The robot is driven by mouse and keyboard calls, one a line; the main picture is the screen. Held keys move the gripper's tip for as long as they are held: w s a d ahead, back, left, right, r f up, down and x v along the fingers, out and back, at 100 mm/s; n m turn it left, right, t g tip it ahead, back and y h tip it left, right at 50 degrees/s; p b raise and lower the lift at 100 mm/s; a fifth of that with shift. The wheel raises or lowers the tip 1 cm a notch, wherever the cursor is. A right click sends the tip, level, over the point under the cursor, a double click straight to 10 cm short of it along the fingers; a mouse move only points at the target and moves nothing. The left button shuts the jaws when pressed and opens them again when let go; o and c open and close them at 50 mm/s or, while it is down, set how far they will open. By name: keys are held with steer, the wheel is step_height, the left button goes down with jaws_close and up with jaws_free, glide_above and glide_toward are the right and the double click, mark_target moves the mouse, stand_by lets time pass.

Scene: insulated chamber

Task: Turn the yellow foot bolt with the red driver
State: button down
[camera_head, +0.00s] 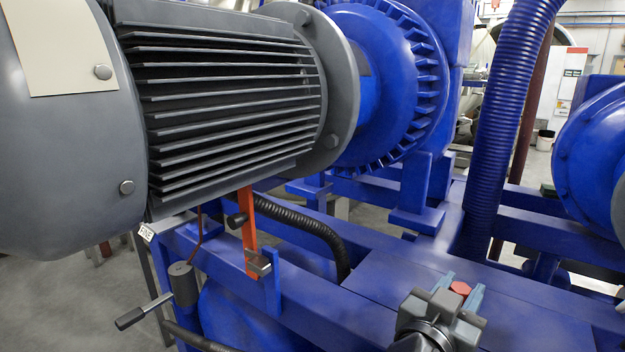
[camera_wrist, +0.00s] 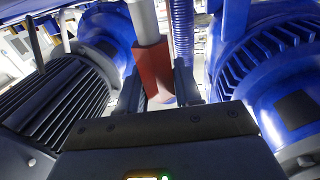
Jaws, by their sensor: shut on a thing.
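My gripper (camera_head: 458,292) is at the lower right of the head view, over the blue frame. It is shut on the red driver (camera_head: 461,287), of which only a small red end shows between the fingers there. In the wrist view the driver's red body (camera_wrist: 153,72) shows between the two dark fingers (camera_wrist: 158,92). A pale grey cylinder lines up with the red body at the top of that view; I cannot tell whether it belongs to the driver. I cannot make out the yellow foot bolt in either view.
A grey finned motor (camera_head: 230,100) fills the upper left, joined to a blue ribbed housing (camera_head: 385,75). An orange bar (camera_head: 249,228) hangs below the motor. A black-handled lever (camera_head: 145,310) sticks out lower left. A blue corrugated hose (camera_head: 500,120) rises behind my gripper.

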stand_by(0.4)
steer(key=shift+r+p, duration=1.3)
steer(key=shift+r, duration=1.2)
